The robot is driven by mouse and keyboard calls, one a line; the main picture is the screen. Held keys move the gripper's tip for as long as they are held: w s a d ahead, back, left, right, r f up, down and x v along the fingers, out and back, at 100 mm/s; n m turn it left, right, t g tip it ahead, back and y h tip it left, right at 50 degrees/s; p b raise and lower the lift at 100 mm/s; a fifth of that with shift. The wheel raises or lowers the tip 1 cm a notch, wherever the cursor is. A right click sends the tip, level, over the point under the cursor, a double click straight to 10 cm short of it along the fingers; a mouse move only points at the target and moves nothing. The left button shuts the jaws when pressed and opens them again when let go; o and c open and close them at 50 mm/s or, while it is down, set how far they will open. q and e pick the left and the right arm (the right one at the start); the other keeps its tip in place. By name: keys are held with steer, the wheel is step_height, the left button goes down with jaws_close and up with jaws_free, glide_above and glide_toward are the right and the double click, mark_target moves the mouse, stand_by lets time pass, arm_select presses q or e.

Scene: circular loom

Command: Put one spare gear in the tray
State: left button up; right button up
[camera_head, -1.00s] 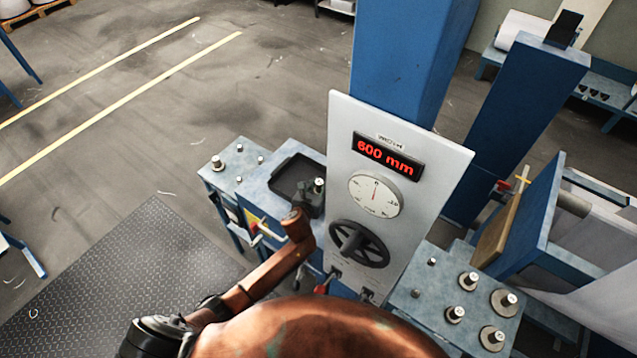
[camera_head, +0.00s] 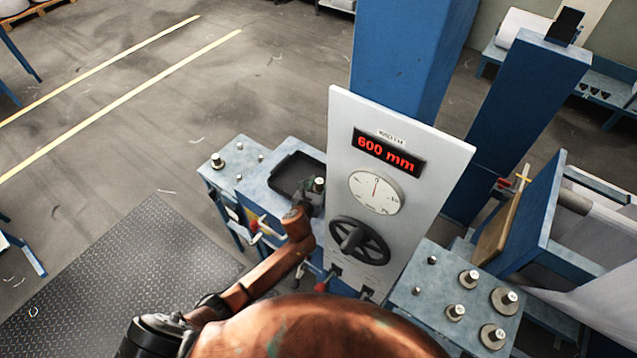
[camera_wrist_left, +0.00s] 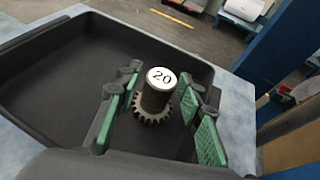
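The dark tray (camera_head: 285,175) sits on a blue-grey bench left of the white panel. A spare gear (camera_wrist_left: 157,92) with a dark toothed rim and a pale cap marked 20 stands upright inside the tray, near its right side; its cap also shows in the head view (camera_head: 319,183). My left gripper (camera_wrist_left: 160,105) is open, with its green-padded fingers on either side of the gear's hub. A gap shows between the hub and the right pad. In the head view my left gripper (camera_head: 308,200) reaches over the tray's front right corner. My right gripper is not in view.
The white panel (camera_head: 400,150) with a 600 mm display, dial and black handwheel (camera_head: 359,241) stands close right of the tray. Several more gears (camera_head: 469,280) stand on a right bench (camera_head: 440,320). A side bench (camera_head: 225,175) at left holds small posts.

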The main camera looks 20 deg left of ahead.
arm_select(q)
steer(key=shift+o, duration=0.6)
steer(key=shift+f, duration=0.1)
steer(key=shift+s, duration=0.2)
steer(key=v, duration=1.1)
steer(key=shift+s+r, duration=0.3)
steer(key=shift+r, duration=0.05)
